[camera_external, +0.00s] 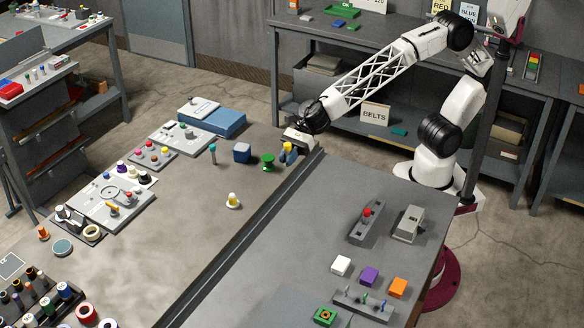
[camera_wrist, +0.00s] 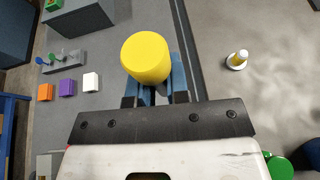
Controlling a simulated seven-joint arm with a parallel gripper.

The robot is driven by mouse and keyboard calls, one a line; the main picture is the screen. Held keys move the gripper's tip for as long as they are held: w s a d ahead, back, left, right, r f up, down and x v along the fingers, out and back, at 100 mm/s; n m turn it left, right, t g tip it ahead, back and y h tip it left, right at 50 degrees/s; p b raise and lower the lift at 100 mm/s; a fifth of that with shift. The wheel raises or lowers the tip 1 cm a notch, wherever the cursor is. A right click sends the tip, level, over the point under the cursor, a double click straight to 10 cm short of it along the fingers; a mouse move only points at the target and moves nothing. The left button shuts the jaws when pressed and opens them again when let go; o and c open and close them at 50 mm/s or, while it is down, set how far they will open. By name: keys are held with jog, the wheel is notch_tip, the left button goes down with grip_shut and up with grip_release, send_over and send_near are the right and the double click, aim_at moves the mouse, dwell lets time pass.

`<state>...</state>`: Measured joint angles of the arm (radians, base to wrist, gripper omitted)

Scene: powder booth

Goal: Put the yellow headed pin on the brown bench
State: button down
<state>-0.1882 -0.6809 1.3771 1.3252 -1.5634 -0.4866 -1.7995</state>
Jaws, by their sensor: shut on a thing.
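My gripper (camera_external: 288,157) has its blue fingers shut on the yellow headed pin (camera_external: 287,146), near the dark rail at the far end of the benches. In the wrist view the round yellow head (camera_wrist: 146,57) sits between the blue fingers (camera_wrist: 154,88) and hides the pin's shaft. The brown bench (camera_external: 185,235) lies left of the rail in the external view and right of it in the wrist view. I cannot tell whether the pin touches any surface.
The dark rail (camera_external: 237,236) divides the benches.

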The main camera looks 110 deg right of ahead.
jog(key=s+a+r+n+g+y, duration=0.2)
jog(key=s+a+n+g+y, duration=0.3)
jog(key=s+a, duration=0.85)
jog(key=n+g, duration=0.2)
send_over(342, 235)
notch_tip(342, 235, down, 15)
jog(key=shift+h, duration=0.4)
jog(key=shift+f, duration=0.15)
jog(key=shift+f, duration=2.75)
jog(key=shift+f, duration=0.1)
jog(key=shift+f, duration=2)
jog(key=shift+f, duration=0.15)
